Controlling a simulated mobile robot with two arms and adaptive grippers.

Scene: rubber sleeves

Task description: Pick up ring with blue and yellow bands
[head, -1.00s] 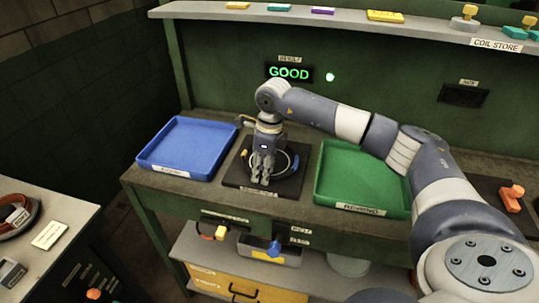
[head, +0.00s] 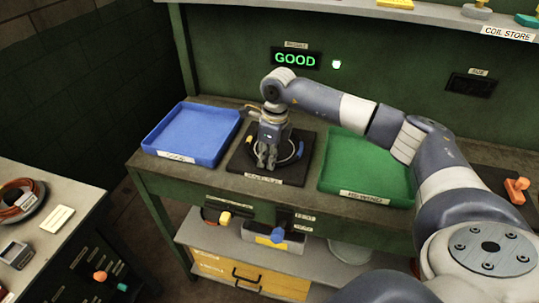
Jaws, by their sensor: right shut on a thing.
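A dark ring (head: 293,158) with a pale edge lies on the black plate (head: 240,164) on the bench, between the blue tray and the green tray. A small blue-and-white band shows on its right side and a yellow bit (head: 248,141) at its left. My right gripper (head: 266,165) points down over the plate, with its fingers at the ring's near left part. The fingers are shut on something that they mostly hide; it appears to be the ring. The ring looks still down at the plate. My left gripper is not in view.
The blue tray (head: 193,134) at left and the green tray (head: 365,168) at right look empty. A lit GOOD sign (head: 295,60) is on the green back panel. An orange handle (head: 516,190) stands at the right. A side table (head: 55,243) holds coiled cable at lower left.

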